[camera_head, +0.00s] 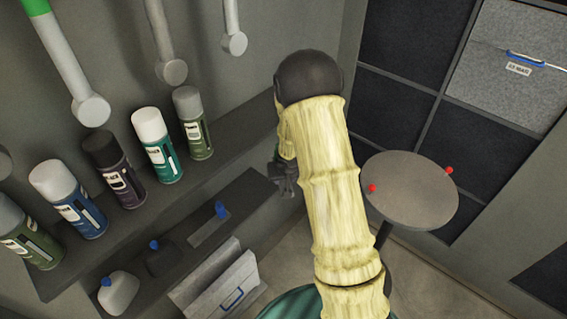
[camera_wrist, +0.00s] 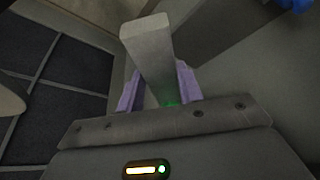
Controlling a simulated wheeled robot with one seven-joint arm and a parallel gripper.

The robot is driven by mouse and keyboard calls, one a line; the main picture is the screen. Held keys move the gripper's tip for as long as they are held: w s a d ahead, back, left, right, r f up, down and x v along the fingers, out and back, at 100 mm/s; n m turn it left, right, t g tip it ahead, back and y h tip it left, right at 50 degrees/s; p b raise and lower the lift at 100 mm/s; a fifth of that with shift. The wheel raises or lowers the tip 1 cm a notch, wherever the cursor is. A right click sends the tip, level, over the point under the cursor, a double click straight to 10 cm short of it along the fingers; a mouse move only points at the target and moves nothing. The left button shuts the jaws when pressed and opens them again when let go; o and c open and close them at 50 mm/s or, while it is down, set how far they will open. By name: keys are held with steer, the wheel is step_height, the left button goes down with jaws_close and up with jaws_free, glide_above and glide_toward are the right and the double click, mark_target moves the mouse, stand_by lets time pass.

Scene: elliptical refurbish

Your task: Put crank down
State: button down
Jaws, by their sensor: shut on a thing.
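The crank (camera_wrist: 147,50) shows in the wrist view as a plain grey bar pointing away from the camera. My gripper (camera_wrist: 158,86) is shut on it, with a purple finger pad on each side. In the head view my gripper (camera_head: 283,180) is a dark shape at the left of my yellow-sleeved arm, beside the shelves and mostly hidden. I cannot make out the crank in the head view. Its far end and what lies under it are unclear.
A round grey table (camera_head: 412,205) with two red knobs stands right of my arm. Several spray cans (camera_head: 157,145) line the upper shelf. The lower shelf (camera_head: 250,190) holds jugs, with some bare surface. Grey boxes (camera_head: 225,280) stand below. Long-handled tools (camera_head: 75,75) hang on the wall.

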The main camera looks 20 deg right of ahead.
steer(key=s+a+r+p, duration=0.3)
steer(key=s+r+p, duration=0.3)
steer(key=p, duration=0.8)
steer(key=shift+s+a+r+n, duration=0.15)
steer(key=shift+s+a+n, duration=0.2)
steer(key=shift+s, duration=0.6)
steer(key=shift+d, duration=0.15)
